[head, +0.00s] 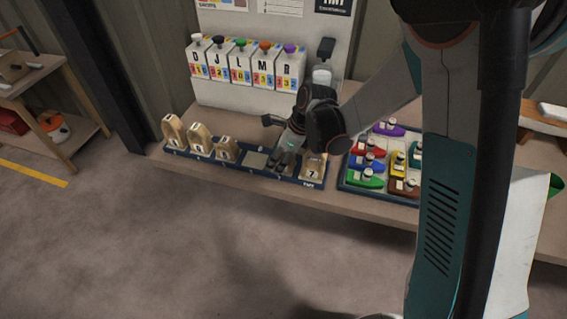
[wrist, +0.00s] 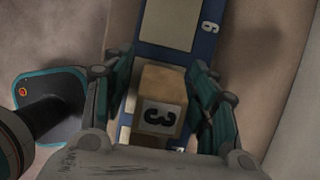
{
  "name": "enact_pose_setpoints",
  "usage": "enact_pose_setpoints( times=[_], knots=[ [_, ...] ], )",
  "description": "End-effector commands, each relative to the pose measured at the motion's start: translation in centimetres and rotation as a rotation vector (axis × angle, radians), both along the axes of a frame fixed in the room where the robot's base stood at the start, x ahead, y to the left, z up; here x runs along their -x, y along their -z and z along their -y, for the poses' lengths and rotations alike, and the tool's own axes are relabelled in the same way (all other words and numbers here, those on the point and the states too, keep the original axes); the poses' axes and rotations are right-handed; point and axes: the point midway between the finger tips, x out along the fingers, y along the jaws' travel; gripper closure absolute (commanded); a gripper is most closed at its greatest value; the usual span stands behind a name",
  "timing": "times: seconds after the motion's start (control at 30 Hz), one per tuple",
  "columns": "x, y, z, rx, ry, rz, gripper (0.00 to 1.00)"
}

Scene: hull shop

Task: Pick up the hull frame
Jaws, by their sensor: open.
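A wooden hull frame (wrist: 160,93) with a white label reading 3 sits between my gripper's fingers in the wrist view. My gripper (wrist: 163,66) is open, with one finger on each side of this frame. I cannot tell whether either finger touches it. In the head view my gripper (head: 284,163) is low over the blue tray (head: 262,175), and it hides the frame between its fingers. Other wooden frames stand in the tray: a tall one (head: 173,131), a second (head: 200,139) and a lower one (head: 227,150) at left, and one labelled 7 (head: 314,166) at right.
A grey bare slot (head: 255,160) shows left of my gripper. A second tray (head: 348,184) with several coloured toy boats stands to the right. Several lettered white containers (head: 240,65) line the back panel. The bench's front strip is clear.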

Motion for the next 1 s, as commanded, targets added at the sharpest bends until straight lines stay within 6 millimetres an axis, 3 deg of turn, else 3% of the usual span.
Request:
enact_pose_setpoints(
  times=[0.13, 0.33, 0.37, 0.77, 1.0],
  knots=[
    [0.0, -0.1, 0.0, 0.0, 0.0, 0.0, 0.49],
    [0.0, -0.1, 0.0, 0.0, 0.0, 0.0, 0.94],
    [0.0, -0.1, 0.0, 0.0, 0.0, 0.0, 0.96],
    [0.1, -0.5, 0.0, 0.0, 0.0, 0.0, 0.97],
    [0.1, -3.3, 0.0, 0.0, 0.0, 0.0, 0.97]
  ],
)
